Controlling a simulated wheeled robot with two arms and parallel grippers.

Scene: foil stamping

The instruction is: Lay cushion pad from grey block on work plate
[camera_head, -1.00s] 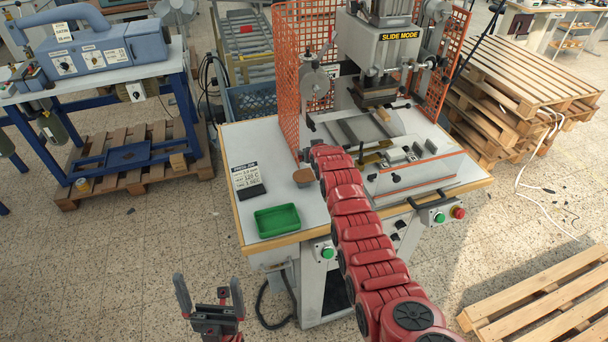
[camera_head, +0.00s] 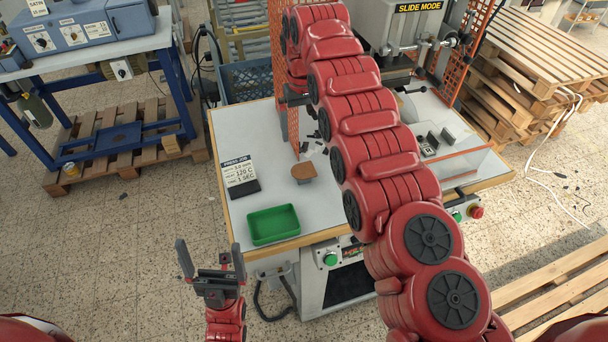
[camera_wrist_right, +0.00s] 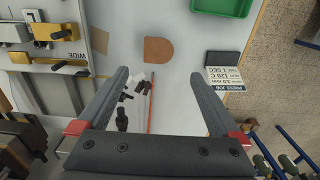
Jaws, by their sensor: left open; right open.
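I cannot clearly pick out the grey block. My right arm hides most of the press bed in the head view, so I cannot make out the work plate there. My right gripper (camera_wrist_right: 158,98) is open and empty above the table. My left gripper (camera_head: 212,275) is open and empty in front of the table, over the floor.
A green tray (camera_head: 273,225) and a black-based job card (camera_head: 240,175) stand on the table's left part. The orange mesh guard (camera_head: 284,70) rises beside the press head (camera_head: 415,25). Yellow-topped fixtures (camera_wrist_right: 52,32) lie at the left of the right wrist view.

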